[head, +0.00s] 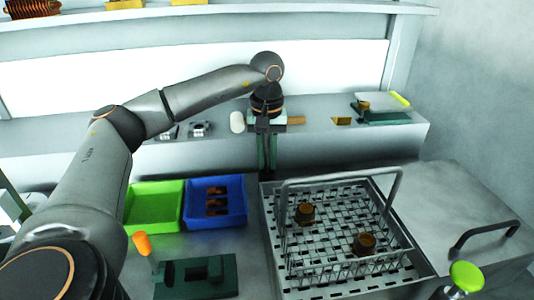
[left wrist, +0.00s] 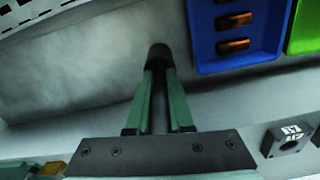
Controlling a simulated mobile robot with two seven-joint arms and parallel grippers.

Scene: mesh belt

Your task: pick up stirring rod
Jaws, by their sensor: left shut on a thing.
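My left gripper (head: 267,168) points down in front of the back ledge, behind the wire basket and to the right of the blue bin. In the left wrist view its green-sided fingers (left wrist: 159,82) are closed on a dark, slender thing with a rounded black end (left wrist: 158,54), which I take to be the stirring rod. The end sticks out just past the fingertips; the rest is hidden between the fingers. In the head view the held thing cannot be made out clearly. My right gripper is not in view.
A wire basket (head: 274,243) with brown pieces stands in front. A blue bin (head: 238,184) holds several brown pieces; a green bin (head: 145,207) is beside it. A dark green fixture (head: 221,289) lies nearer. The ledge (head: 320,147) carries small parts. Steel on the right is mostly clear.

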